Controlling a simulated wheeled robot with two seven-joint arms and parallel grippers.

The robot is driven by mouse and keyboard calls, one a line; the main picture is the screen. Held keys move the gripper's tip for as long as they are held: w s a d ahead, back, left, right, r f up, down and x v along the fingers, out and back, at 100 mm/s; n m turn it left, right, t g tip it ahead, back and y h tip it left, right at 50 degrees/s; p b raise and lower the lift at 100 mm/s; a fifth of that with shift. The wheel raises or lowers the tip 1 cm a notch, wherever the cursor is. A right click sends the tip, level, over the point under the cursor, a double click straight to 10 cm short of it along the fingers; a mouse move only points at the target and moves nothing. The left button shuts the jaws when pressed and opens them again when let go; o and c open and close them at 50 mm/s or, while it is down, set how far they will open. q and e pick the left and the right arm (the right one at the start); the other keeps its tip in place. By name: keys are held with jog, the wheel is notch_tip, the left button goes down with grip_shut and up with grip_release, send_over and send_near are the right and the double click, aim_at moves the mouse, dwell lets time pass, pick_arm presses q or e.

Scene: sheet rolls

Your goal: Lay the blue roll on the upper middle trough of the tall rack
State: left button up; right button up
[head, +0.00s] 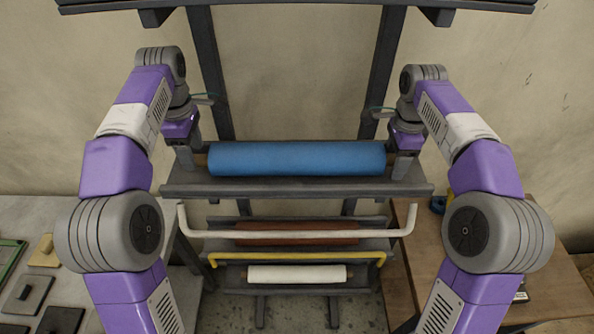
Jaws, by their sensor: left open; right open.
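The blue roll (297,158) lies level along a grey trough (300,188) of the tall rack (208,75), below the rack's top level. Short brown core ends show at both ends of the roll. My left gripper (191,140) is open at the roll's left end. My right gripper (398,146) is open at the roll's right end. The fingers are small and partly hidden, so I cannot tell whether they touch the core.
Below are a brown roll (297,240) and a white roll (297,273) on lower troughs, with a white bar (297,234) and a yellow bar (297,255) in front. A grey table (85,228) is left, a wooden table (425,250) right. A top beam (295,5) is overhead.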

pick_arm(q)
jog(key=shift+r, duration=1.75)
pick_arm(e)
jog(key=shift+r, duration=3.75)
